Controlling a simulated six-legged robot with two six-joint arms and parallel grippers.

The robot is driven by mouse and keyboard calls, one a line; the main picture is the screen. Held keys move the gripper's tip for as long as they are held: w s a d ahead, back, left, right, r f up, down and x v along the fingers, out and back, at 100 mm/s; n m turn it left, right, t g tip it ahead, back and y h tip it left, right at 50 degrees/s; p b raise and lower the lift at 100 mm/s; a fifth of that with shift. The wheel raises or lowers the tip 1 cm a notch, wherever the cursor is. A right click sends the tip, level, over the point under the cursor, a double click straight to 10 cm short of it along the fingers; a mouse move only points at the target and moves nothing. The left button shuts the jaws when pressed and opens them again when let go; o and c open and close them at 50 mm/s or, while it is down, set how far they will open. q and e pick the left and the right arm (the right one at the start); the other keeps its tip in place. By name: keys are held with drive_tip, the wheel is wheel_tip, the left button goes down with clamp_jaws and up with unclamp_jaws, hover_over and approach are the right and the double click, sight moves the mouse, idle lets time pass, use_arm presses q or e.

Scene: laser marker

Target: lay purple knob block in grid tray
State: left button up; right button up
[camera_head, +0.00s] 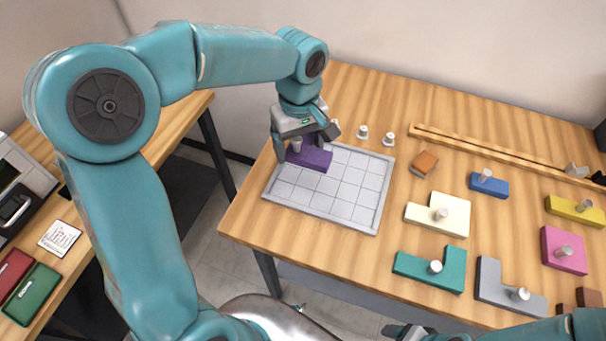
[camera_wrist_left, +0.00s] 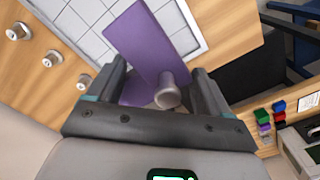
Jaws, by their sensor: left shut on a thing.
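The purple knob block (camera_head: 311,156) is at the far left corner of the grey grid tray (camera_head: 322,205), over its cells. My left gripper (camera_head: 304,139) is above the block and shut on it at its knob. In the left wrist view the purple block (camera_wrist_left: 150,45) stretches out beyond my left gripper (camera_wrist_left: 158,88), with its pale knob between the fingers. The grid tray (camera_wrist_left: 87,12) lies beneath it. I cannot tell whether the block touches the tray floor. My right gripper (camera_head: 408,331) shows only partly at the bottom edge.
Right of the tray lie a cream block (camera_head: 455,213), a teal block (camera_head: 415,267), a grey block (camera_head: 490,277), a blue block (camera_head: 490,187) and an orange piece (camera_head: 424,163). The other tray cells are empty.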

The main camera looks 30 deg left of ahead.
use_arm(q)
approach(300, 184)
wheel_tip(300, 184, down, 6)
drive_tip(key=shift+s+r, duration=0.1)
drive_tip(key=shift+r, duration=0.15)
drive_tip(key=shift+f, duration=0.5)
drive_tip(key=shift+r, duration=0.1)
drive_tip(key=shift+f+b, duration=0.3)
drive_tip(key=o, duration=1)
drive_tip(key=shift+r, duration=0.1)
drive_tip(key=shift+r+p, duration=0.35)
drive_tip(key=shift+r, duration=0.15)
wheel_tip(300, 184, up, 12)
drive_tip(key=shift+f, duration=0.25)
